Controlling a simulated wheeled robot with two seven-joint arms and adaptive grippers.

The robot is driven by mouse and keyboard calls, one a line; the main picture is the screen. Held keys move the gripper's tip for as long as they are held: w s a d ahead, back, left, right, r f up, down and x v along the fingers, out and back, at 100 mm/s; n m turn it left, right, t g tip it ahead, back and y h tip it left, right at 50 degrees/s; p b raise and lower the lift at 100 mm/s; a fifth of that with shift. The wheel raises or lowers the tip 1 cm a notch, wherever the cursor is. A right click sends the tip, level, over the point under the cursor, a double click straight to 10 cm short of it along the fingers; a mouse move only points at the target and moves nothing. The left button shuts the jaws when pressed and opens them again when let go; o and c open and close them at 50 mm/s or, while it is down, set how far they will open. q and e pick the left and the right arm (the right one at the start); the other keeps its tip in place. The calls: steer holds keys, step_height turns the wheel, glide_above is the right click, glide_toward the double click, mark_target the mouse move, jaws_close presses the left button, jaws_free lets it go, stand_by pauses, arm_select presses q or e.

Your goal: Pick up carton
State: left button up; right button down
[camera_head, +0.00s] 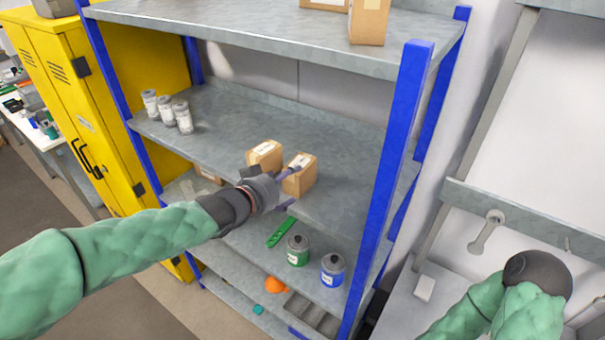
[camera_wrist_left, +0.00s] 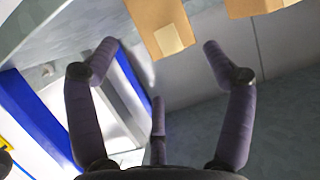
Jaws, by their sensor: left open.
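Two small brown cartons stand side by side on the middle shelf. The right carton (camera_head: 308,176) is partly covered by a finger of my left gripper (camera_head: 290,187). The left carton (camera_head: 265,153) stands just beyond the hand. My left gripper is open and empty, with its fingers pointing right at the shelf's front edge, close to the right carton. In the left wrist view, one carton (camera_wrist_left: 158,22) shows at the top between the spread fingers of the gripper (camera_wrist_left: 160,62), and another carton (camera_wrist_left: 255,6) is cut off by the top edge. My right gripper is out of view.
The shelf unit has a blue post (camera_head: 390,190) right of the cartons. Several white cans (camera_head: 166,110) stand left on the same shelf. Below are a green can (camera_head: 298,250) and a blue can (camera_head: 332,270). More cartons (camera_head: 368,20) sit on the upper shelf (camera_head: 250,30).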

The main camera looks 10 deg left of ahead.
mark_target(295, 178)
arm_select(q)
steer(key=b+x, duration=0.1)
steer(key=x, duration=0.3)
steer(key=shift+w+f, duration=0.1)
steer(key=x, duration=0.5)
steer(key=shift+a+f+b, duration=0.15)
steer(key=shift+f+b, duration=0.1)
steer(key=shift+b, duration=0.05)
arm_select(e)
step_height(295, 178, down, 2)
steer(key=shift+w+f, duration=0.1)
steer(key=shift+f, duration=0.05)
arm_select(q)
steer(key=shift+s+r, duration=0.1)
steer(key=shift+s, duration=0.15)
steer(key=c, duration=0.9)
